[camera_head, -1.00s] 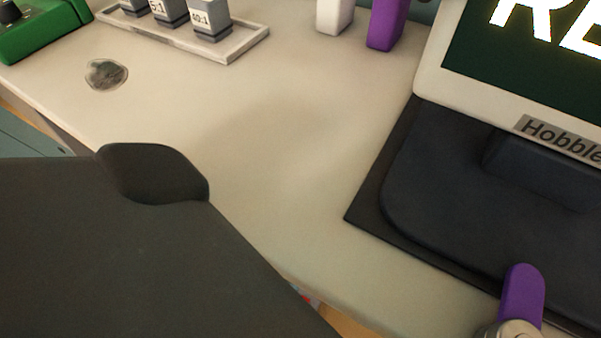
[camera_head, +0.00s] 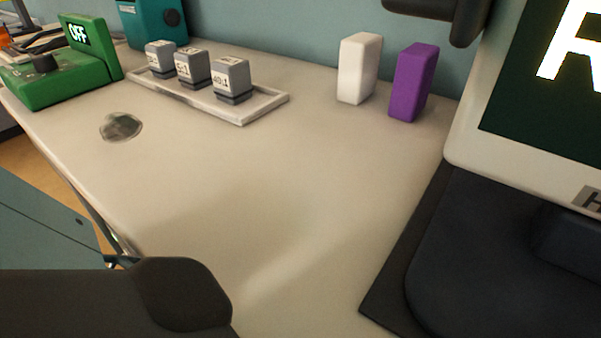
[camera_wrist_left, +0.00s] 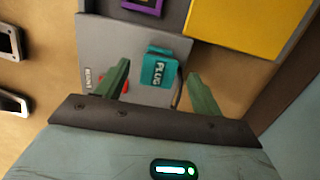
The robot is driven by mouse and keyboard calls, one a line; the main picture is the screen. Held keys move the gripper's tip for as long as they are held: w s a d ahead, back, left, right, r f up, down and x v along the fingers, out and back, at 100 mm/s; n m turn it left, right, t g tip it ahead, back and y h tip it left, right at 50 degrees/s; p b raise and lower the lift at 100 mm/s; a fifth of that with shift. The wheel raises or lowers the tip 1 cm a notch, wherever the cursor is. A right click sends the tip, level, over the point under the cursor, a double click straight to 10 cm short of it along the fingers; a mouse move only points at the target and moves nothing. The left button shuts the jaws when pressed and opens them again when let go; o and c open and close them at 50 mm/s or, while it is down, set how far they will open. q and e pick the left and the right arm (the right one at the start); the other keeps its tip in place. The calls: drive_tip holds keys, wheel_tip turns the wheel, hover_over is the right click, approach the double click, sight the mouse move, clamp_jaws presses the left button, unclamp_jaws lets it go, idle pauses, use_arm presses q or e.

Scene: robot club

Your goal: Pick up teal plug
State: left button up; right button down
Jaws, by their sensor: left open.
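I cannot tell how far the fingertips are from the plug in depth. The plug and the left gripper's fingers are not in the head view, where only a dark part of my arm shows at the lower left. My right gripper is not in view.
A red part (camera_wrist_left: 126,85) lies partly behind the left finger. A yellow panel (camera_wrist_left: 250,28) and a purple piece (camera_wrist_left: 143,5) are beyond the plug. In the head view, the table holds a tray of grey blocks (camera_head: 262,108), white (camera_head: 359,70) and purple (camera_head: 410,85) blocks and a green box (camera_head: 45,85).

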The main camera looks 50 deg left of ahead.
use_arm(q)
wheel_tip(320, 180, down, 4)
drive_tip(key=b, duration=0.2)
drive_tip(key=shift+d+f+b, duration=0.1)
drive_tip(key=shift+f+b, duration=0.1)
drive_tip(key=shift+b, duration=0.1)
drive_tip(key=shift+s+f, duration=0.1)
drive_tip(key=shift+f, duration=0.35)
drive_tip(key=c, duration=1)
drive_tip(key=shift+c, duration=0.4)
drive_tip(key=shift+r, duration=0.2)
